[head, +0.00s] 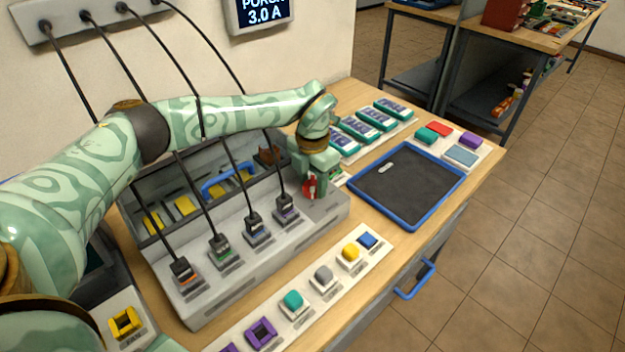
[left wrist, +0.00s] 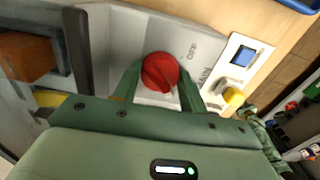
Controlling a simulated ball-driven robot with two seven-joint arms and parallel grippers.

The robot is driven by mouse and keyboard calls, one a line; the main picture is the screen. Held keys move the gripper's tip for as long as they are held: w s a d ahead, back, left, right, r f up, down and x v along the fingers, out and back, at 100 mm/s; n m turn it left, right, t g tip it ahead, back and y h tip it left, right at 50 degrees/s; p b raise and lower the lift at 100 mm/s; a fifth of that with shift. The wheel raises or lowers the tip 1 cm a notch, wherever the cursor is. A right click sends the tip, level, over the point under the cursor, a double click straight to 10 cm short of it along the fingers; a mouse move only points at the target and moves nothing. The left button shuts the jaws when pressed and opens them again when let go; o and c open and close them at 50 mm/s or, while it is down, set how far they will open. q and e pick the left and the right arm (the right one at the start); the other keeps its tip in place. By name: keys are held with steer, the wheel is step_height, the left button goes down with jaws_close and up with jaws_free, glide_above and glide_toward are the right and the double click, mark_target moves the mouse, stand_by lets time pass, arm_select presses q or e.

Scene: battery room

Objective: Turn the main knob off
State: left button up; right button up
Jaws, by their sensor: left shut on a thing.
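The main knob (left wrist: 160,72) is round and red, on the grey sloped panel with "MAIN" and "OFF" lettering partly visible beside it. In the head view the red knob (head: 310,184) shows at the right end of the grey charging unit (head: 250,287), partly covered by my gripper. My left gripper (left wrist: 158,88) has its two green fingers on either side of the knob and is shut on it. It also shows in the head view (head: 311,186), reaching down onto the panel's end. My right gripper is in neither view.
Several plugs on black cables, such as the one at the right (head: 284,203), stand in the unit near my left arm. A strip of coloured buttons (head: 324,278) lies in front. A blue-rimmed dark tray (head: 411,228) is to the right. Teal battery packs (head: 376,119) lie behind.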

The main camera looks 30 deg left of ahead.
mark_target(313, 181)
arm_select(q)
steer(key=n+p, duration=0.4)
steer(key=shift+r, duration=0.25)
steer(key=n+p, duration=0.3)
steer(key=n, duration=0.1)
steer(key=shift+p, duration=0.35)
steer(key=n+p, duration=0.3)
steer(key=n, duration=0.2)
steer(key=shift+f+n+p, duration=0.15)
steer(key=shift+n+p, duration=1.4)
steer(key=shift+n, duration=0.75)
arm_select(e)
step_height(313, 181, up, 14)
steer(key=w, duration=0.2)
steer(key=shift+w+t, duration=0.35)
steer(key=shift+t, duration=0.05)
arm_select(q)
steer(key=o, duration=1)
steer(key=shift+f, duration=0.1)
steer(key=shift+c, duration=0.2)
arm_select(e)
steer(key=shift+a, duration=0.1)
arm_select(q)
step_height(313, 181, up, 16)
steer(key=p, duration=0.2)
steer(key=shift+r, duration=0.2)
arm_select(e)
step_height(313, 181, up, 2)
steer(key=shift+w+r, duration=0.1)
